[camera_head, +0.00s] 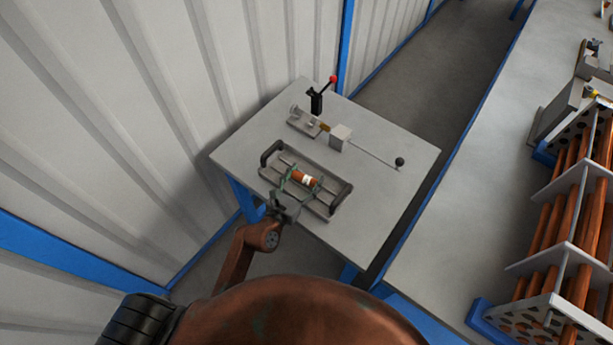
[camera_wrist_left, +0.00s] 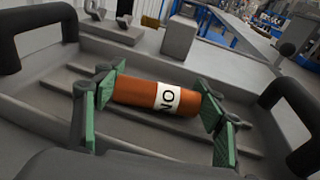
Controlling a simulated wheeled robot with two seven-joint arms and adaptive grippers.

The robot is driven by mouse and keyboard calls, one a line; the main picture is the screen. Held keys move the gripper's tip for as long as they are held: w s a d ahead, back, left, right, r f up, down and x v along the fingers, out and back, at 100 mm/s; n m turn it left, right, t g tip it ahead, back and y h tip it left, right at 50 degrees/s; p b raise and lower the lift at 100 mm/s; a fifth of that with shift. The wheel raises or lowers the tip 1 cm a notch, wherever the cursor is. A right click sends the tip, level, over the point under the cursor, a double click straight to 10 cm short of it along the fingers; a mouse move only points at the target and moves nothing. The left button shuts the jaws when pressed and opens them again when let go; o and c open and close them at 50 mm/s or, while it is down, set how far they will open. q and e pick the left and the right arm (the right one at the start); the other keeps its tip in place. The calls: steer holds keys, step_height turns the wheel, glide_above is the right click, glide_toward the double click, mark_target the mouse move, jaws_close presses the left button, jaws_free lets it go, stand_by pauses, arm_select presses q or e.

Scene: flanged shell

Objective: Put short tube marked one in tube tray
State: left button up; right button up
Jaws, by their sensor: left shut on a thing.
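The short tube (camera_head: 306,180) is copper-orange with a white label. In the left wrist view the tube (camera_wrist_left: 150,97) shows dark letters "NO" on its label, turned sideways; the rest of the marking is hidden. My left gripper (camera_head: 297,180) has its green pads at the tube's two ends and is shut on it. In the left wrist view the gripper (camera_wrist_left: 162,100) holds the tube lengthwise over the tray. The grey tube tray (camera_wrist_left: 40,115) has ribs and black end handles; it also shows in the head view (camera_head: 325,208). Whether the tube touches the ribs I cannot tell. My right gripper is out of view.
The tray stands on a grey table (camera_head: 385,200). Behind it is a fixture with a red-knobbed lever (camera_head: 317,100), a block (camera_head: 340,138) and a rod ending in a black ball (camera_head: 399,161). A rack of long copper tubes (camera_head: 560,240) stands at right. The table's right side is clear.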

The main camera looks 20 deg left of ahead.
arm_select(q)
steer(key=shift+f, duration=0.2)
steer(key=o, duration=1.3)
steer(key=shift+s+f, duration=0.1)
steer(key=v, duration=0.6)
steer(key=p+v, duration=0.1)
steer(key=v, duration=0.5)
steer(key=shift+a+r, duration=0.1)
steer(key=shift+r, duration=0.15)
